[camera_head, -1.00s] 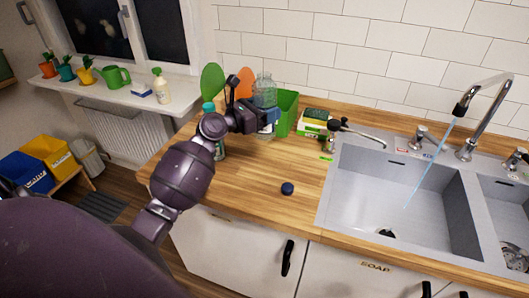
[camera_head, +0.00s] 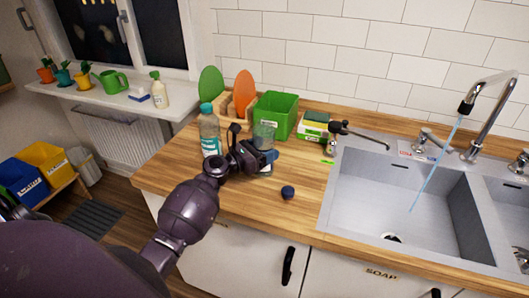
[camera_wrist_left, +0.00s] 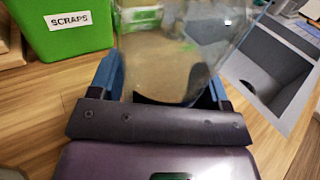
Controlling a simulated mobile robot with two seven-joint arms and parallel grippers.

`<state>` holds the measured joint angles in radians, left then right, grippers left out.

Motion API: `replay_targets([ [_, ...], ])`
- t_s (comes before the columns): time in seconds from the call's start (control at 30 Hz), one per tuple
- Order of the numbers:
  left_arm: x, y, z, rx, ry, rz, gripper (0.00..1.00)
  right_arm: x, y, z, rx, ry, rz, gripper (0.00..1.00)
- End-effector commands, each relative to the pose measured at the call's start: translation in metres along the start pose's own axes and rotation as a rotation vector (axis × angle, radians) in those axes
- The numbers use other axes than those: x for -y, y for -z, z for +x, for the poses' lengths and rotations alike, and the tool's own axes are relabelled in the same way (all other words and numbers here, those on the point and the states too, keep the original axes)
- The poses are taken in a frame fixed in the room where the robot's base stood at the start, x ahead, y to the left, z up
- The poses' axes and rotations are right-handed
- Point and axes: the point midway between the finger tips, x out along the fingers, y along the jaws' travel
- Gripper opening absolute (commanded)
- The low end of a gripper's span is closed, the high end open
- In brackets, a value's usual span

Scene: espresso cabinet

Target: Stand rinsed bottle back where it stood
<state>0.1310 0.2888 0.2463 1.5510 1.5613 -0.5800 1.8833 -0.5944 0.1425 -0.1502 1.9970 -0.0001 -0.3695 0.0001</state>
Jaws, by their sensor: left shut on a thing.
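A clear bottle (camera_head: 264,131) is upright in my left gripper (camera_head: 262,158), over the wooden counter in front of the green bin. In the left wrist view the clear bottle (camera_wrist_left: 172,45) fills the space between the blue fingers of my left gripper (camera_wrist_left: 165,85), which is shut on it. Its base is low, near the wood; I cannot tell whether it touches. A dark blue cap (camera_head: 288,192) lies on the counter to the front right. My right gripper is not in view.
A teal-capped bottle (camera_head: 210,132) stands left of my gripper. Behind are the green scraps bin (camera_head: 276,116), a rack with green and orange boards (camera_head: 244,88), and a sponge box (camera_head: 314,126). The sink (camera_head: 400,205) is at right, water running. The front counter is mostly clear.

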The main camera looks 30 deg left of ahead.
Motion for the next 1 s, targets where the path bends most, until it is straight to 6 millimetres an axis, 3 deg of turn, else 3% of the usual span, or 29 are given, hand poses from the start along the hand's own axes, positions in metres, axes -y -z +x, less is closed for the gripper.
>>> replay_targets([
  [0.43, 0.000, 0.004, 0.001, 0.003, 0.001, 0.001, 0.32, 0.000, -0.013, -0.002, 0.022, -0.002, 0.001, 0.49],
  [0.47, 0.000, 0.004, 0.000, 0.001, 0.001, 0.001, 0.75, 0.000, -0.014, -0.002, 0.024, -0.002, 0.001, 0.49],
  [0.6, 0.000, 0.004, 0.000, 0.001, 0.001, 0.001, 0.96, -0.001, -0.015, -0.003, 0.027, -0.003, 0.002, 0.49],
  [1.0, 0.000, 0.001, -0.005, 0.000, 0.000, 0.001, 0.96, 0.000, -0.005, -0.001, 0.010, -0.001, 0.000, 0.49],
])
